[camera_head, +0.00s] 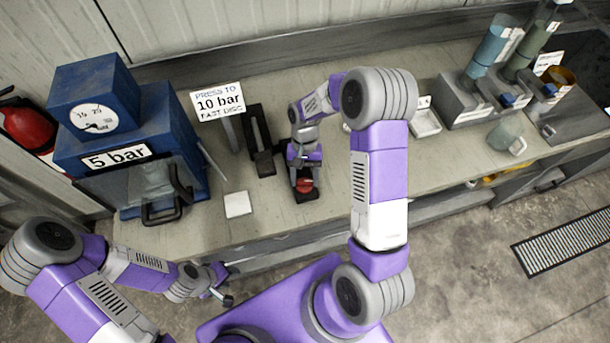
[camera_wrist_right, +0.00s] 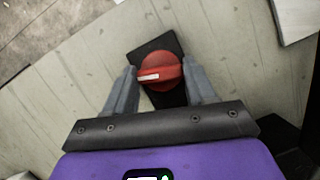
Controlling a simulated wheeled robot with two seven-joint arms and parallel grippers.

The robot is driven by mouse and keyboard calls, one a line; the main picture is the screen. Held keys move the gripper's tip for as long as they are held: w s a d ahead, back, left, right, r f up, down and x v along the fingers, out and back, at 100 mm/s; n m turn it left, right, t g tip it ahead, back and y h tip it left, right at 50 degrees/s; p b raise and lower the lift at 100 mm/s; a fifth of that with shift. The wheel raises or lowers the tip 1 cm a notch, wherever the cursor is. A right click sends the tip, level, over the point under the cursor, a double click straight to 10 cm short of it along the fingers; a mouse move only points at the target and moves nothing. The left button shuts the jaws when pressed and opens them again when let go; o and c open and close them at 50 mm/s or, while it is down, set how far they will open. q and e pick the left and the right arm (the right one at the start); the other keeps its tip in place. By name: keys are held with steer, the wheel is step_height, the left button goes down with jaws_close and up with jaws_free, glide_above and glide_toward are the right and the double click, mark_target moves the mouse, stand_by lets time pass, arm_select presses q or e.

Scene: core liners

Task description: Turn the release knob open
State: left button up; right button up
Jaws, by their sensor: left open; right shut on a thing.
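The release knob (camera_head: 304,185) is red and sits on a small black base (camera_head: 308,196) near the bench's front edge. In the right wrist view the red knob (camera_wrist_right: 160,71) shows a raised bar with a pale mark, lying nearly level across the picture. My right gripper (camera_wrist_right: 163,80) is shut on the knob, one finger on each side of it. In the head view my right gripper (camera_head: 304,170) comes down over the knob and hides part of it. My left gripper (camera_head: 226,295) is open and empty, in front of the bench at lower left.
A blue press (camera_head: 130,140) with a gauge and a "5 bar" label stands at left. A sign reading "10 bar" (camera_head: 218,101) and a black upright stand (camera_head: 260,140) are behind the knob. A white square (camera_head: 237,204) lies left of it. Tubes in holders (camera_head: 490,50) stand at right.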

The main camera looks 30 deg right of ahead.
steer(key=shift+n+h, duration=0.6)
steer(key=shift+n, duration=1)
steer(key=shift+a, duration=0.1)
steer(key=o, duration=1)
steer(key=shift+o, duration=0.2)
steer(key=v, duration=0.7)
steer(key=shift+w+r, duration=0.2)
steer(key=shift+w, duration=0.05)
